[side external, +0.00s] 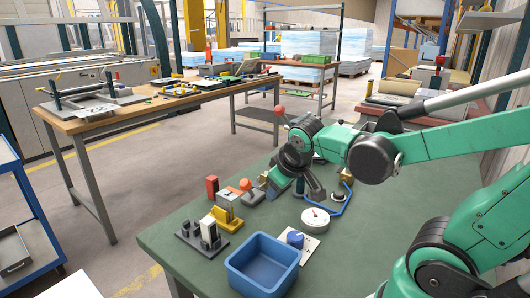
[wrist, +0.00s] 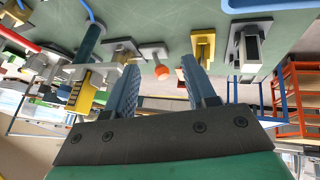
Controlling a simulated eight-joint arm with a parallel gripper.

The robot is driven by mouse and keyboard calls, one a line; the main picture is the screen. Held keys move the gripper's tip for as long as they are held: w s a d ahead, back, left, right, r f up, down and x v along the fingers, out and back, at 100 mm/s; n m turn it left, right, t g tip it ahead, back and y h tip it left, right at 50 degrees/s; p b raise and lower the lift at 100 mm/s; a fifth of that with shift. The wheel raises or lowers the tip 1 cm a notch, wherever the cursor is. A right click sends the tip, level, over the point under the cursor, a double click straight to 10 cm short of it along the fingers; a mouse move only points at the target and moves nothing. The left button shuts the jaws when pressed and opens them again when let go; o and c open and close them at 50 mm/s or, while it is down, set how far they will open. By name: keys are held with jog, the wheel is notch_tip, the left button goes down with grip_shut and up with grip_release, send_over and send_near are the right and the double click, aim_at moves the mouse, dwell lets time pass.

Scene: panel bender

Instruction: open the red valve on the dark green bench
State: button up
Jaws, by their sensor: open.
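On the dark green bench (side external: 190,262), no part shows clearly as the red valve. Reddish parts near my gripper are an orange-red round knob (side external: 245,184) on a grey base, an upright red block (side external: 212,186), and a red ball (side external: 280,109) beyond my wrist. In the wrist view an orange-red knob (wrist: 162,72) shows between and beyond my fingertips, and a red rod (wrist: 18,39) is at the left edge. My gripper (side external: 292,186) is open, pointing down over the bench's middle. It also shows in the wrist view (wrist: 158,76), with nothing between the fingers.
A yellow fixture (side external: 228,219) and a black-and-grey fixture (side external: 200,238) stand near the knob. A blue bin (side external: 262,272), a blue knob (side external: 295,239) and a white dial (side external: 315,218) are nearer the camera. A blue hose (side external: 347,202) curves right of my gripper.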

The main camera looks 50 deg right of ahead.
jog(key=d+f+g+h, duration=0.1)
jog(key=d+g+h, duration=0.1)
jog(key=d, duration=0.6)
jog(key=s+d+f+m+g+h, duration=0.1)
jog(key=d+h, duration=0.3)
jog(key=d, duration=0.4)
jog(key=s+d+f+m+g+h, duration=0.1)
jog(key=d+f+g+h, duration=0.2)
jog(key=d, duration=0.5)
jog(key=shift+s+d+g, duration=0.1)
jog(key=shift+s+g, duration=0.1)
jog(key=shift+g, duration=0.1)
jog(key=d+f+h, duration=0.1)
jog(key=w+d+f+n+h, duration=0.1)
jog(key=d, duration=0.1)
jog(key=w+d+h, duration=0.1)
jog(key=shift+d+f+n+h, duration=0.25)
jog(key=shift+f+n+h, duration=0.05)
jog(key=shift+f+h, duration=0.1)
jog(key=shift+w+d+f+n+t+h, duration=0.25)
jog(key=shift+w+f+n+t+h, duration=0.2)
jog(key=shift+n+t+h, duration=0.3)
jog(key=shift+w+d, duration=0.1)
jog(key=shift+d, duration=2.7)
grip_shut()
